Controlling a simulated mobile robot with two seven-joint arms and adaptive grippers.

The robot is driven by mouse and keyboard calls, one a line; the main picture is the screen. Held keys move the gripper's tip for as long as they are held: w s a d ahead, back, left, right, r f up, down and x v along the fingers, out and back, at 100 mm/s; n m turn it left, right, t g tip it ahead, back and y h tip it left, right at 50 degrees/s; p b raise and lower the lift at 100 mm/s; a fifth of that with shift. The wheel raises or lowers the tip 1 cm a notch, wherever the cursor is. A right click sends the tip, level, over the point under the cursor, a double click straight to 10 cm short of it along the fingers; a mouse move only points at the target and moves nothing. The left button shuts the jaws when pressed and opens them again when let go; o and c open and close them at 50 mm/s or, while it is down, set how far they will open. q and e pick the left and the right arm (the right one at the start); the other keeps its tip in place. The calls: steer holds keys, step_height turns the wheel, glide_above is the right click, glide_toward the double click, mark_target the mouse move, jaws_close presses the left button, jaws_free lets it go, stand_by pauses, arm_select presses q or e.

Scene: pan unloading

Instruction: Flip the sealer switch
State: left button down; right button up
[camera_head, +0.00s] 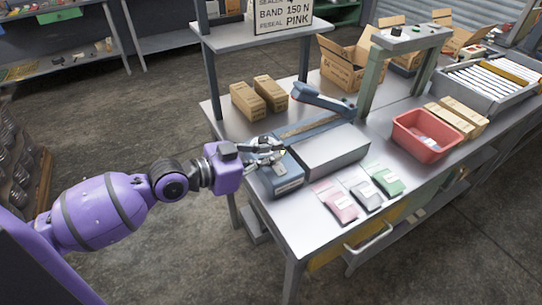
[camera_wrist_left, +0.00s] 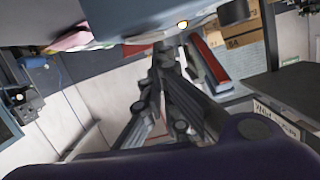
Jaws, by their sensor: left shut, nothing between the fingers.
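The sealer (camera_head: 276,177) is a long blue-grey machine on the metal bench, with a raised blue arm (camera_head: 320,98) and a silver box beside it. My left gripper (camera_head: 281,152) is shut and empty at the sealer's near left end; I cannot tell whether it touches. In the left wrist view the closed fingertips (camera_wrist_left: 165,52) lie just below a blue-grey body (camera_wrist_left: 130,14). A small lit yellowish lamp (camera_wrist_left: 183,23) and a dark round knob (camera_wrist_left: 233,12) show on or beside that body. I cannot make out the switch for certain. My right gripper is not in view.
Pink (camera_head: 337,204), grey (camera_head: 364,194) and green (camera_head: 384,179) pouches lie at the bench's front. A red bin (camera_head: 430,148) stands to their right. Two brown cartons (camera_head: 247,102) stand behind the sealer. A shelf with a sign (camera_head: 284,14) rises at the back left.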

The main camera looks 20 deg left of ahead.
arm_select(q)
steer(key=shift+f, duration=0.2)
steer(key=shift+w+a+f+n+b, duration=0.1)
steer(key=shift+a+f+n+b, duration=0.1)
steer(key=shift+f+b, duration=0.25)
steer(key=shift+w+a+f+n+b, duration=0.1)
steer(key=shift+f+n+b, duration=0.15)
steer(key=shift+b, duration=0.35)
steer(key=shift+s+r, duration=0.1)
steer(key=shift+r, duration=0.3)
steer(key=shift+d+r+p, duration=0.1)
steer(key=shift+p, duration=0.2)
steer(key=shift+r, duration=0.35)
steer(key=r, duration=0.1)
steer(key=r+p, duration=0.2)
steer(key=shift+w+r, duration=0.25)
steer(key=shift+r, duration=0.15)
steer(key=v, duration=1)
steer(key=shift+w+a+f+b, duration=0.2)
steer(key=shift+a+b, duration=0.1)
steer(key=shift+a, duration=0.15)
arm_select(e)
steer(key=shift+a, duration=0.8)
